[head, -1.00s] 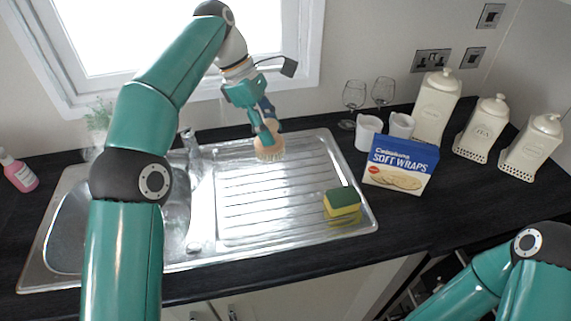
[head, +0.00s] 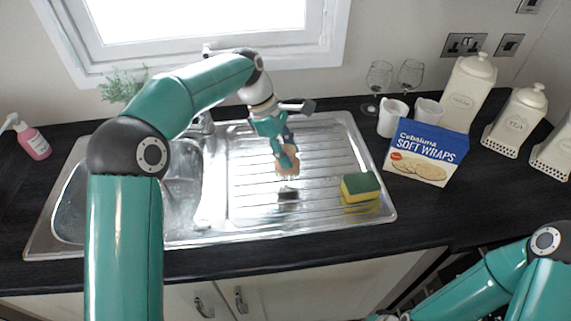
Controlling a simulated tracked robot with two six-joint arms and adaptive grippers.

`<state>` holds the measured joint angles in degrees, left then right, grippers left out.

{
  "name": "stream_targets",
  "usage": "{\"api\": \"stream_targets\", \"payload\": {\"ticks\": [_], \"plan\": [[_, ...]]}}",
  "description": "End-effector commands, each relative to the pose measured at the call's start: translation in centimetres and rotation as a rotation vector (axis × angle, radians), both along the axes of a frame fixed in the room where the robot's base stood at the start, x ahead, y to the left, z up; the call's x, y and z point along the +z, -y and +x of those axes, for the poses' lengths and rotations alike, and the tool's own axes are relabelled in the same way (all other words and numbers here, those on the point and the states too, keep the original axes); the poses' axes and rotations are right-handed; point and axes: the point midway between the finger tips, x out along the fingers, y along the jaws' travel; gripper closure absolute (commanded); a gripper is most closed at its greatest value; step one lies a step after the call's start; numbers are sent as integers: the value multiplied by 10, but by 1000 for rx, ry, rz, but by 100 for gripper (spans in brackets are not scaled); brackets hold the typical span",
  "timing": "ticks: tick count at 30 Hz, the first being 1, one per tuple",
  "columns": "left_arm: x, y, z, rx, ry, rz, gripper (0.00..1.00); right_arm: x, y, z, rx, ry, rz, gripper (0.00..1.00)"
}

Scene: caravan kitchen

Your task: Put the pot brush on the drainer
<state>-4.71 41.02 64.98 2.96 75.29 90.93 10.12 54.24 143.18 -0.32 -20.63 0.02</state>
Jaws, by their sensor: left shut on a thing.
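My left gripper (head: 283,160) is shut on the pot brush (head: 288,170), a round tan wooden head with pale bristles. The gripper hides part of the brush. The brush is over the ribbed metal drainer (head: 250,210), near its middle, bristles downward. A dark patch, like a shadow or reflection, shows on the drainer just below it; I cannot tell whether the bristles touch the metal. My right arm shows at the lower right, but its gripper is outside the picture.
A yellow and green sponge (head: 361,188) sits on the drainer's right side. The soft wraps box (head: 425,155), white cups (head: 391,117), wine glasses (head: 378,78) and cream canisters (head: 468,92) stand to the right. The sink bowl (head: 185,190) is left, the soap bottle (head: 33,142) farther left.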

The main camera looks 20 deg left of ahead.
Motion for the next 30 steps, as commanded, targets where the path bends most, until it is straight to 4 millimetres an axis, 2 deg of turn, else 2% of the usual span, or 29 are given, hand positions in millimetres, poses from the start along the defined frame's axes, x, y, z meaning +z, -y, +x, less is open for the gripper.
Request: {"api": "stream_targets", "payload": {"ticks": [10, 21, 22, 26, 30], "plan": [[-40, 0, -1, 0, -3, 0, 95, 1, 0, 0, 0, 0, 0, 60], [-45, 0, 0, 0, -1, 0, 95, 1, 0, 0, 0, 0, 0, 60], [-45, 0, 0, -1, -1, 0, 56, 1, 0, 0, 0, 0, 0, 60], [-45, 0, 0, 0, -1, 0, 34, 1, 0, 0, 0, 0, 0, 60], [-45, 0, 0, 0, -1, 0, 34, 1, 0, 0, 0, 0, 0, 60]]}}
